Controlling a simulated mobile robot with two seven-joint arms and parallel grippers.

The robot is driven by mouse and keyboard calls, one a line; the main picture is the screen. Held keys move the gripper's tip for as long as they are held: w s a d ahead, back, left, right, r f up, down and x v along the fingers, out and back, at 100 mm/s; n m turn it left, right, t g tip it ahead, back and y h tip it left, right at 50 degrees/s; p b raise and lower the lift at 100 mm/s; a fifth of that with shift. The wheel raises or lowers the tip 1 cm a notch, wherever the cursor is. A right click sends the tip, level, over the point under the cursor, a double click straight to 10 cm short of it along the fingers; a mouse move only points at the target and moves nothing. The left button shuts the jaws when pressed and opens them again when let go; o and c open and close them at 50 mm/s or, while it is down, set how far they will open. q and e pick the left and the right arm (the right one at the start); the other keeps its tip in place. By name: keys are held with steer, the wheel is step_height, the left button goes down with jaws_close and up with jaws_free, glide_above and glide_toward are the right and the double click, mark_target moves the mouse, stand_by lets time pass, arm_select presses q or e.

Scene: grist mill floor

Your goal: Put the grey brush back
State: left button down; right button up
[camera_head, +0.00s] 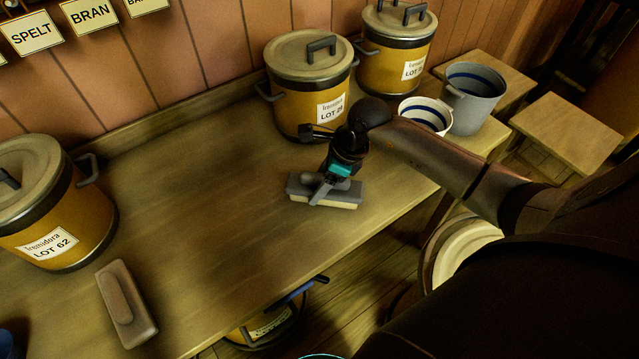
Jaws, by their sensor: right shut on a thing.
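The grey brush (345,195), a block with a grey top and a pale lower edge, is at the middle of the wooden bench, in front of the middle lidded pot. My right gripper (322,186) comes down on it from above and is shut on its top. The brush looks level. I cannot tell whether its underside touches the bench or hangs just above it. My left gripper is not in view.
A brownish-grey block with a raised grip (127,305) lies at the bench's front left. Yellow lidded pots stand at left (55,205), middle (290,95) and back (395,55). A white bowl (425,115) and grey bucket (473,100) stand right. The bench's (215,215) centre-left is clear.

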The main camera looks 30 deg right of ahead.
steer(key=shift+f, duration=0.1)
steer(key=shift+f, duration=0.15)
steer(key=o, duration=1.2)
steer(key=shift+r, duration=0.2)
steer(key=p+v, duration=0.1)
steer(key=v, duration=1.1)
steer(key=shift+p, duration=0.4)
